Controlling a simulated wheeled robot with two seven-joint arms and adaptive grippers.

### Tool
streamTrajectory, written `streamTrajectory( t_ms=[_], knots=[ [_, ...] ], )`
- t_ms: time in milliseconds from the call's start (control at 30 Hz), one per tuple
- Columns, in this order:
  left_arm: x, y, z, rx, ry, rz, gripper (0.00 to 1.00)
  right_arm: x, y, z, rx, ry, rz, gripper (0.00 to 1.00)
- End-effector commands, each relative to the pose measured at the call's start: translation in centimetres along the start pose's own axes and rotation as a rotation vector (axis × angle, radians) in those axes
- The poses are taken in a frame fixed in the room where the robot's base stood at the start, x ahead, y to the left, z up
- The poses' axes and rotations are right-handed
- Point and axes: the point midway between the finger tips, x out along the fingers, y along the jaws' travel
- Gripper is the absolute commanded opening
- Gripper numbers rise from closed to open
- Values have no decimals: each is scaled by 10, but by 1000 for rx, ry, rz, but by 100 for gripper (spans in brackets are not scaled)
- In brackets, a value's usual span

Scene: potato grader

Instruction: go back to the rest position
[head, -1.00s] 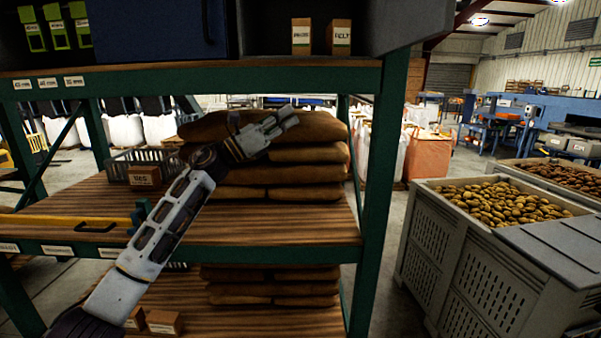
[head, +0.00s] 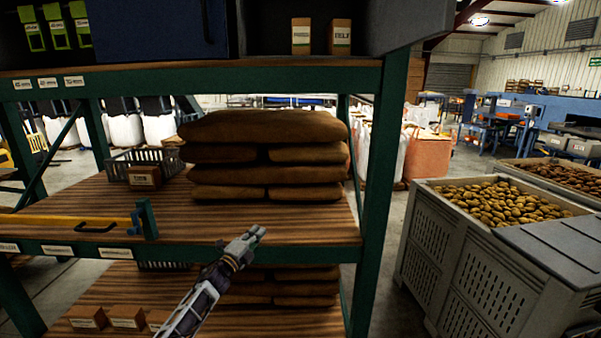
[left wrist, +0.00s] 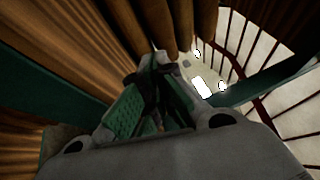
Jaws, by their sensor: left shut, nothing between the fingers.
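My left gripper (head: 248,240) is shut and empty in the head view. It hangs in front of the shelf rack, near the front edge of the middle shelf (head: 290,225). Its fingers also show close up in the left wrist view (left wrist: 155,95). Behind and above it, a stack of brown sacks (head: 265,150) lies on the middle shelf. My right gripper does not show in any view.
The green rack post (head: 376,190) stands just right of the gripper. More sacks (head: 285,292) and small boxes (head: 126,317) are on the lower shelf. A grey bin of potatoes (head: 470,262) stands at the right, with open floor between it and the rack.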

Motion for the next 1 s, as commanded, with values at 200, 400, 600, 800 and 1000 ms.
streamTrajectory(
  t_ms=[200, 400, 600, 800, 1000],
  knots=[
    [-43, 95, 0, -190, -85, 136, 0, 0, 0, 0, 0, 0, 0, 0],
    [-91, 175, -6, -352, -171, 254, 0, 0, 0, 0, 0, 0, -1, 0],
    [-145, 248, -18, -502, -263, 366, 0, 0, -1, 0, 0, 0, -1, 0],
    [-207, 314, -35, -643, -363, 475, 0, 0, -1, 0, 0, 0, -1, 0],
    [-276, 374, -56, -773, -471, 581, 0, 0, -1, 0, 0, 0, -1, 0]
  ],
)
